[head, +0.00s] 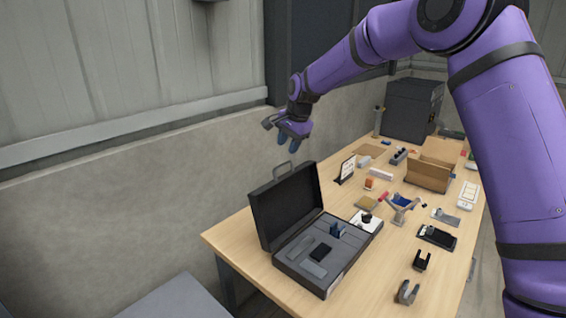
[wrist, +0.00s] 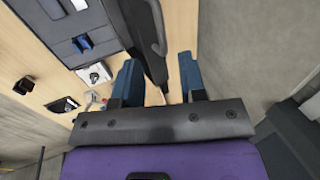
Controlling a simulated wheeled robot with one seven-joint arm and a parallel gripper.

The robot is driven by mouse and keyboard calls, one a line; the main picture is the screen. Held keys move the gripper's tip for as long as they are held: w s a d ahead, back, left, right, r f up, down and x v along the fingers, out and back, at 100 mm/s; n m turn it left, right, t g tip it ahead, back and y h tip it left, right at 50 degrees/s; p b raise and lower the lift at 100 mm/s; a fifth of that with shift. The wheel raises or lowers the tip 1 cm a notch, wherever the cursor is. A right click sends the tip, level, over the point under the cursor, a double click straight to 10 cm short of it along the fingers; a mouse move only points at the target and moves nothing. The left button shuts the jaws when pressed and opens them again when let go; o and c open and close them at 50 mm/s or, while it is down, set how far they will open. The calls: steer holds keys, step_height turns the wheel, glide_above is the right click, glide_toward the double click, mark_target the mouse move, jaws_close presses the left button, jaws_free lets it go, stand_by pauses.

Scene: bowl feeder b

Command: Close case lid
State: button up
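The dark case (head: 338,272) stands on the near left part of the table with its lid (head: 287,205) raised upright and a handle (head: 283,170) on the lid's top edge. The grey inside of the case holds a dark block and small parts. My gripper (head: 288,144) is above the lid, fingers down and apart from it in the head view. In the wrist view my gripper (wrist: 158,75) has its two blue fingers spread. The lid (wrist: 137,35) shows edge-on beyond the fingers, its lower end lying between them in the picture. Nothing is held.
The wooden table (head: 225,240) carries a sign (head: 346,168), a cardboard box (head: 428,175), a white device (head: 366,221) beside the case and several small parts. A dark cabinet (head: 412,110) stands at the far end. The wall runs along the left, behind the lid.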

glide_above(283, 177)
steer(key=f, duration=0.7)
steer(key=shift+w, duration=0.25)
jaws_close()
